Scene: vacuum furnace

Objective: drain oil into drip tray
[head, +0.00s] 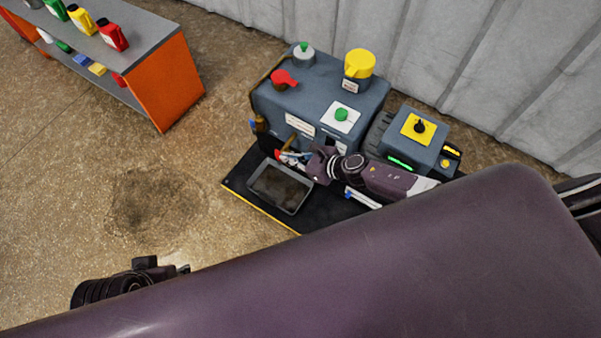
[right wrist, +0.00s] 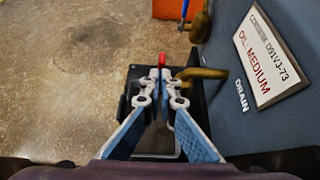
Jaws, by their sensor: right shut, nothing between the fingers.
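The grey drip tray (head: 258,196) lies on the dark base mat below the pump's drain side. Part of its rim shows beneath my fingers in the right wrist view (right wrist: 178,150). My right gripper (head: 284,157) is shut and empty, above the tray's far edge. In the right wrist view its fingertips (right wrist: 162,74) meet just short of a small red part (right wrist: 162,59); I cannot tell whether they touch it. A brass drain pipe (right wrist: 207,73) reaches from the pump beside the "DRAIN" mark. My left gripper (head: 180,269) is mostly hidden at the lower left.
The blue-grey pump (head: 316,86) carries a red handle (head: 283,78) and a yellow cap (head: 359,63). A control box (head: 412,140) stands to its right. An orange-sided shelf (head: 163,82) with bottles is at upper left. Open floor with a dark stain (head: 150,205) lies left.

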